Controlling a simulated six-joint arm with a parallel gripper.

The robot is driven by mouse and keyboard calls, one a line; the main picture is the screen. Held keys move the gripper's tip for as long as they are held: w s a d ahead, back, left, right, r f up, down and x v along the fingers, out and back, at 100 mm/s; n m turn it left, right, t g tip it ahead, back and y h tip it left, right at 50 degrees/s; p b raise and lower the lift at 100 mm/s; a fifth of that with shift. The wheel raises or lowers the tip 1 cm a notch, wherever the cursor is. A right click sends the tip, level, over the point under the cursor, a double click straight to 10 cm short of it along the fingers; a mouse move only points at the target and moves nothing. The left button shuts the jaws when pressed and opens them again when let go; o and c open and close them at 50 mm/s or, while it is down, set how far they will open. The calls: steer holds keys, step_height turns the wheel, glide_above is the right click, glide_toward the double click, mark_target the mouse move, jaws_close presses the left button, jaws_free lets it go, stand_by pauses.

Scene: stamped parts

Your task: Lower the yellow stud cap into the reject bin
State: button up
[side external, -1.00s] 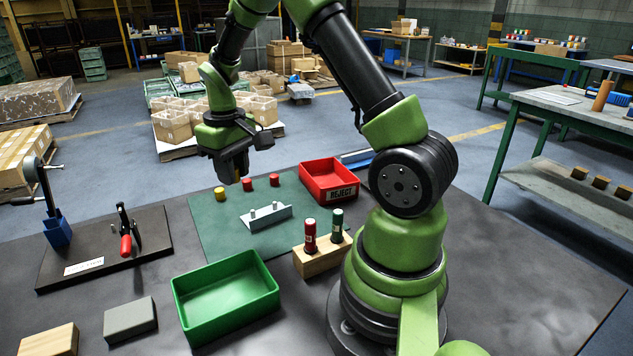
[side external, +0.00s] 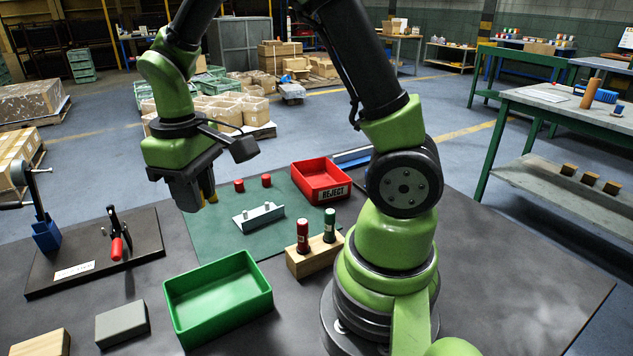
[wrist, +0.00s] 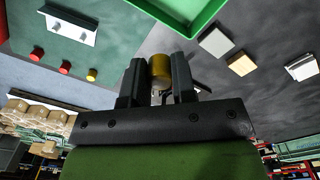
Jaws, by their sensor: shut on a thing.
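My gripper (side external: 194,190) is shut on a yellow stud cap (wrist: 159,68), which sits between the fingertips in the wrist view. The fingers hide most or all of this cap in the side view. My gripper hangs above the left edge of the green mat (side external: 200,230), left of and apart from the reject bin (side external: 322,180). The bin is a red open tray with a REJECT label, on the mat's far right; its inside looks empty. A second yellow cap (wrist: 91,74) stands on the mat in line with two red caps (side external: 239,185).
A grey bracket with studs (side external: 258,217) lies on the mat between my gripper and the bin. A wooden block with a red and a green bottle (side external: 315,255) stands nearer. A green tray (side external: 218,300), toggle clamp (side external: 118,240) and grey block (side external: 122,324) are around.

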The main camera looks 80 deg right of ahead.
steer(key=s+d, duration=0.2)
steer(key=d, duration=0.8)
steer(key=s+d, duration=0.3)
steer(key=d, duration=0.6)
glide_toward(320, 178)
steer(key=s+a+r, duration=0.1)
steer(key=a+r, duration=0.1)
steer(key=a, duration=0.2)
steer(key=shift+f, duration=0.25)
steer(key=shift+a, duration=0.1)
steer(key=shift+f, duration=1.9)
steer(key=shift+f, duration=2.5)
steer(key=o, duration=1)
